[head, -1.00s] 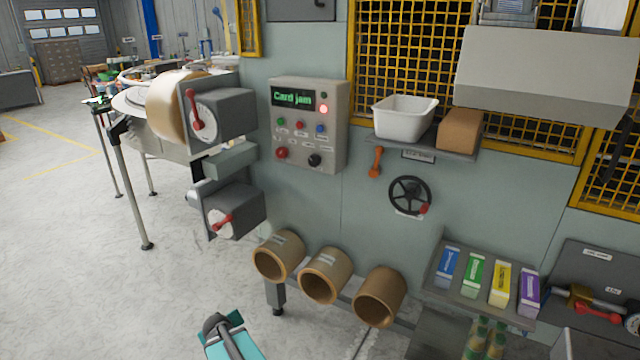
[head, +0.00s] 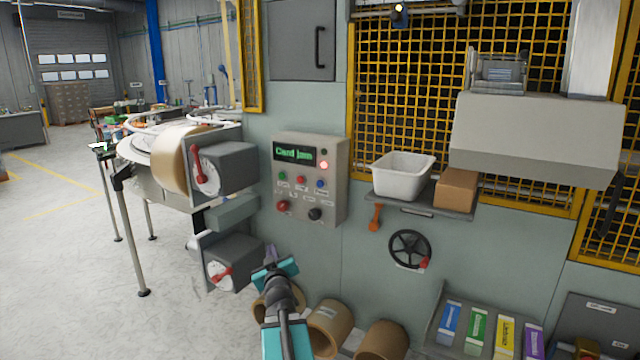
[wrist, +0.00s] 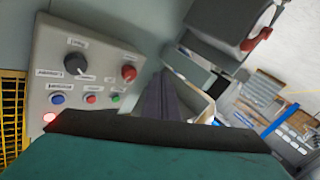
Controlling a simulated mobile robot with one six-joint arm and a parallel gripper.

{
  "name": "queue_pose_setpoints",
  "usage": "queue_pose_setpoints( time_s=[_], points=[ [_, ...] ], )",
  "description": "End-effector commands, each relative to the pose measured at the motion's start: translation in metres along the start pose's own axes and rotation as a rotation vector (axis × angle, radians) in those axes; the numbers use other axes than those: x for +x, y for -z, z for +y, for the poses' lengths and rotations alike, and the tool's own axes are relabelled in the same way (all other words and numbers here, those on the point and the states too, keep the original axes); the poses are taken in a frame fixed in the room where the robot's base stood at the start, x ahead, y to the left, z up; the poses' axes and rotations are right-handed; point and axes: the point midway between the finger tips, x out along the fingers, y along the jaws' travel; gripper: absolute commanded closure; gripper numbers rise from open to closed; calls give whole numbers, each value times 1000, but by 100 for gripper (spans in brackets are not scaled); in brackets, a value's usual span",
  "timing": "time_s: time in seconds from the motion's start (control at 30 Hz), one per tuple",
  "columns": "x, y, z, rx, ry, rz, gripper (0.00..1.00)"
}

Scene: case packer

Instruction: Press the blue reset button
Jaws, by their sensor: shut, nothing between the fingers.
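The blue button (head: 320,184) is on the right of a row of three small buttons on the grey control panel (head: 338,200). It also shows in the wrist view (wrist: 57,99), at the left of that row, where the panel appears upside down. My gripper (head: 271,250) is below and left of the panel in the head view, apart from the button. In the wrist view its dark fingers (wrist: 166,92) are together and empty, to the right of the panel.
A green button (head: 282,175) and a red button (head: 300,180) sit beside the blue one. A red knob (head: 283,206) and a black knob (head: 315,214) are below. The display (head: 294,154) reads "Card jam", near a lit red lamp (head: 324,165). Grey boxes (head: 238,165) stand left.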

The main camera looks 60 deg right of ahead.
Motion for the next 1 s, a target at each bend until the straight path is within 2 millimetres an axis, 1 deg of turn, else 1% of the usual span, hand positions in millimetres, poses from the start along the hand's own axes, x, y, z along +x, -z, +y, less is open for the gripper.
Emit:
queue_pose_setpoints(
  time_s=[0.03, 0.2, 0.3, 0.4, 0.43, 0.5, 0.6, 1.0],
  points=[
    [0, 17, 21, -2, -22, 35, 100],
    [-6, 67, 79, -39, -75, 158, 100],
    [-12, 93, 108, -63, -100, 220, 100],
    [-18, 113, 130, -84, -118, 269, 100],
    [-20, 117, 135, -89, -123, 279, 100],
    [-23, 125, 143, -99, -129, 300, 100],
    [-26, 131, 149, -106, -134, 315, 100],
    [-26, 132, 151, -107, -135, 317, 100]
  ],
)
